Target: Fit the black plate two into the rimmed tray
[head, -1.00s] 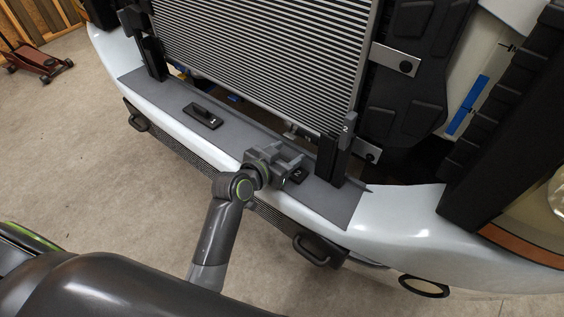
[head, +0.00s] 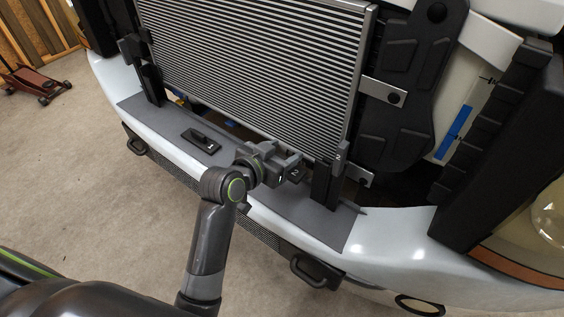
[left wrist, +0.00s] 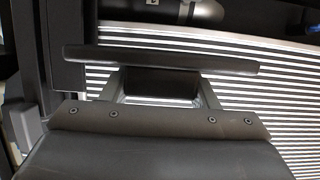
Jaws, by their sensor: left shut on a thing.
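My left gripper (head: 285,164) is shut on the handle of the black plate two (head: 297,174), marked with a white 2. The plate is held at the inner edge of the grey shelf, just left of the black post marked 2, and seems to be clear of the shelf. In the left wrist view the plate (left wrist: 225,65) is a dark bar across the picture. Its handle block (left wrist: 160,82) lies between the fingers. I cannot make out a rimmed tray in either view. My right gripper is not in view.
The black plate marked 1 (head: 200,138) lies on the grey shelf (head: 320,228) to the left. The finned radiator (head: 255,75) stands behind. The post marked 2 (head: 328,180) is close on the right. Open floor (head: 95,190) lies at left.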

